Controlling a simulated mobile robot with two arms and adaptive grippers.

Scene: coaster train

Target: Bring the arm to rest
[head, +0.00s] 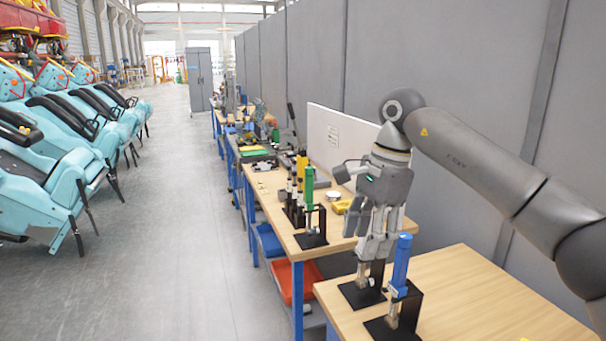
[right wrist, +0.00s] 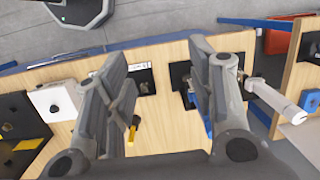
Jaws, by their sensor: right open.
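My right arm (head: 470,160) reaches in from the right over the near wooden table. Its gripper (head: 374,250) points down, just behind and left of a blue-handled tool (head: 401,262) on a black stand. In the right wrist view my right gripper (right wrist: 160,58) has its two fingers wide apart with nothing between them. The bare wooden tabletop (right wrist: 165,125) shows below the gap. Whether a finger touches a stand is unclear. My left gripper is in neither view.
A green-handled tool (head: 309,188) stands on the second table, with dark-and-white tools beside it. An orange bin (head: 298,283) sits below. A white board (head: 340,140) and grey wall panels (head: 450,60) stand behind. Turquoise coaster seats (head: 70,150) line the left; the aisle (head: 180,220) is clear.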

